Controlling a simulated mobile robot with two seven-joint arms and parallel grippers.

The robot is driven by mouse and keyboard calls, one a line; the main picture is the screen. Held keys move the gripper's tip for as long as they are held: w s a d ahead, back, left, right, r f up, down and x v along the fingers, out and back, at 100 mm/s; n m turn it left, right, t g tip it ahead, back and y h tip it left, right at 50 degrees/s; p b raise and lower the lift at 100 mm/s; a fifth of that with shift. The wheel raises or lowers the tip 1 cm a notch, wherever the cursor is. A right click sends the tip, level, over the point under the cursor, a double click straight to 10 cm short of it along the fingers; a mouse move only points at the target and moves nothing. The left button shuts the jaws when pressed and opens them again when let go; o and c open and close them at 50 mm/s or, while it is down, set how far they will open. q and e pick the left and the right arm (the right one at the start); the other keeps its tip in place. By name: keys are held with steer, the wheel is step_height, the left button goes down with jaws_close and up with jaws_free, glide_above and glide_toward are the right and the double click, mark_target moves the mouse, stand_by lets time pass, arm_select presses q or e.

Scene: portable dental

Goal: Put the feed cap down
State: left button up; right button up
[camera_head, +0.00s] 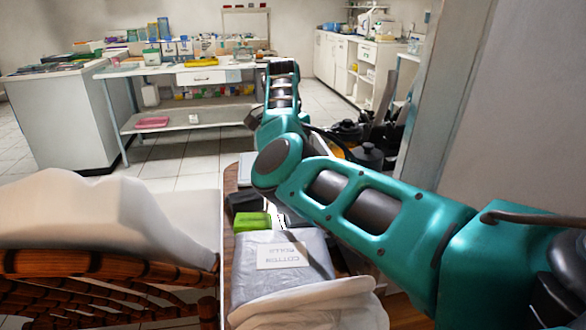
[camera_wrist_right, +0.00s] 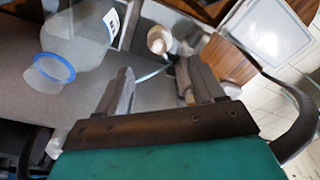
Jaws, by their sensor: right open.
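My right gripper (camera_wrist_right: 156,74) is open in the right wrist view, with its two grey fingers apart and nothing clearly held between them. My left gripper is not in view.
A grey bag labelled cotton rolls (camera_head: 290,270) and a green pack (camera_head: 252,221) lie on a wooden surface beside my right arm. A wicker seat with white cloth (camera_head: 100,215) stands left. A bench with boxes (camera_head: 190,70) stands farther back. Tiled floor is open between.

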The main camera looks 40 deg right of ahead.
steer(key=shift+a+r, duration=0.2)
steer(key=shift+r, duration=1.45)
